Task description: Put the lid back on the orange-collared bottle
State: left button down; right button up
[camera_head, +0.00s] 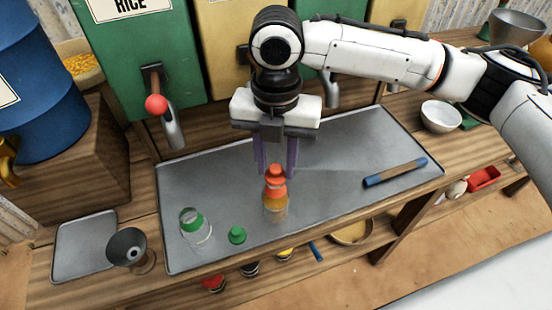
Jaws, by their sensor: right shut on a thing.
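The orange-collared bottle (275,203) stands upright on the grey metal tray (330,148), with yellowish contents. My right gripper (275,171) comes down from above and is shut on the orange lid (275,181). The lid is right over the bottle's mouth, in line with the collar. I cannot tell whether it is seated or only just above the neck. My left gripper is not in view.
A clear bottle with a green collar (193,222) and a loose green lid (237,234) are to the left. A blue-ended rod (396,172) lies on the right. A funnel (127,246) stands at the front left. Dispensers with spouts line the back.

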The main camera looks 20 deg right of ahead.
dwell(0.4)
jog(key=o, duration=1.6)
jog(key=shift+c, duration=0.2)
jog(key=shift+r, duration=3.55)
grip_shut()
jog(key=shift+f, duration=0.1)
